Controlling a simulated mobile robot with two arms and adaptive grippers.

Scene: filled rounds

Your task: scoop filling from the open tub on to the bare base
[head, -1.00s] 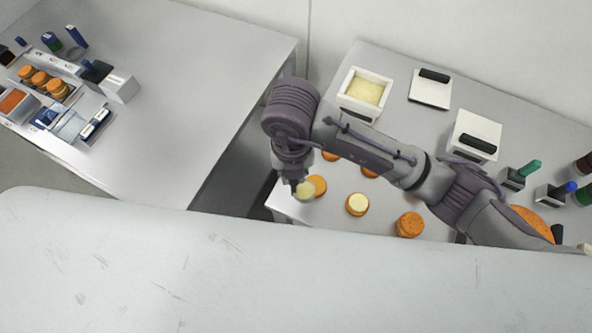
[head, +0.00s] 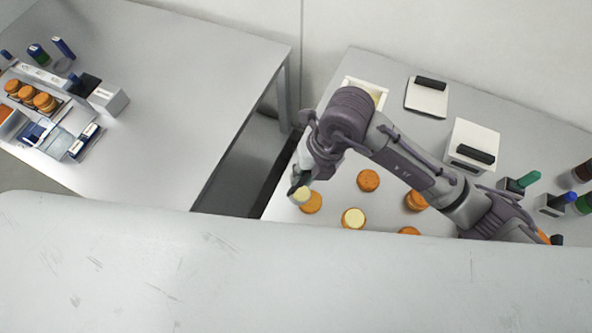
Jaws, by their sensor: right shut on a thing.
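My right gripper (head: 299,186) is low over the near left part of the right table, its fingers mostly hidden by the wrist. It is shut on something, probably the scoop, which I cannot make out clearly. A pale yellow mass of filling (head: 300,197) shows just below it. An orange round base (head: 312,204) lies right beside and partly behind this filling; I cannot tell whether they touch. The open tub (head: 349,81) stands at the back, mostly hidden by my right arm. One round (head: 354,218) has pale filling on top. My left gripper is not in view.
Other orange rounds (head: 368,180) lie nearby. A lid (head: 427,97) and a closed white tub (head: 472,145) stand behind, with green- and blue-handled items (head: 529,179) at right. A gap separates the left table (head: 180,100), which holds a tray of rounds.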

